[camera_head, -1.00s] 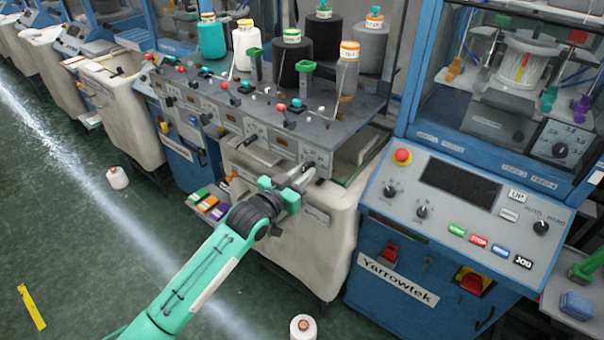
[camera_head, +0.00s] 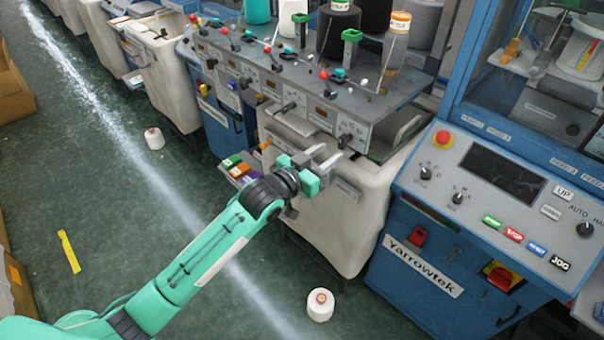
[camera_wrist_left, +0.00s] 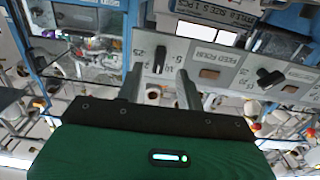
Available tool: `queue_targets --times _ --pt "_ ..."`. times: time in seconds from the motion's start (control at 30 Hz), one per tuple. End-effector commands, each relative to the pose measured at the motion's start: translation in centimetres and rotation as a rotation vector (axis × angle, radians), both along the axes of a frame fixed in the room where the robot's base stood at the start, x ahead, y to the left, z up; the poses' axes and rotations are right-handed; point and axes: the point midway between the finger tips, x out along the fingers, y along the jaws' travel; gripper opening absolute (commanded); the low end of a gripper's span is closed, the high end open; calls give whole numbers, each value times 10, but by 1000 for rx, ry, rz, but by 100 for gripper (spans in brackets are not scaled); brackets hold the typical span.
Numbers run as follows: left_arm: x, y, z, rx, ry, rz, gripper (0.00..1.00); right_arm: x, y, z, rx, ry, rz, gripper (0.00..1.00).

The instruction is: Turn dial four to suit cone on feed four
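Dial four (camera_head: 348,138) is a black pointer knob at the right end of the grey feed panel. In the left wrist view dial four (camera_wrist_left: 160,56) appears upside down beside a "FEED FOUR" label (camera_wrist_left: 207,57). My left gripper (camera_head: 322,162) is open and empty, just in front of and below dial four. In the left wrist view its fingers (camera_wrist_left: 160,88) stand apart with the dial beyond the gap, apparently not touching it. Black (camera_head: 338,32) and grey (camera_head: 424,42) cones stand at the panel's right end, tops partly cut off; which is on feed four is unclear. My right gripper is not in view.
Another dial (camera_head: 290,104) sits left along the panel, and also shows in the left wrist view (camera_wrist_left: 269,79). A cream bin (camera_head: 335,225) is below. The blue Yarrowtek console (camera_head: 425,265) stands right.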

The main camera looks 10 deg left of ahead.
Motion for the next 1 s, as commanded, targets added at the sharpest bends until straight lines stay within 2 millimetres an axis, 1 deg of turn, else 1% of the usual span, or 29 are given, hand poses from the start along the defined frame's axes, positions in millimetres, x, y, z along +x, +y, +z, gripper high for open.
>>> queue_targets --times 0.03,0.2,0.4,0.6,1.0 --pt "-10 7 -4 1 0 0 38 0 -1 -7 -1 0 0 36" --pt "-39 28 -4 1 2 0 38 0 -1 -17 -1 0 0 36" --pt "-63 46 -2 1 1 0 38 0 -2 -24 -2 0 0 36" --pt "-72 52 -1 0 2 0 38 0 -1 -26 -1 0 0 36" --pt "-72 52 0 0 1 0 38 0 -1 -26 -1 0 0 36"
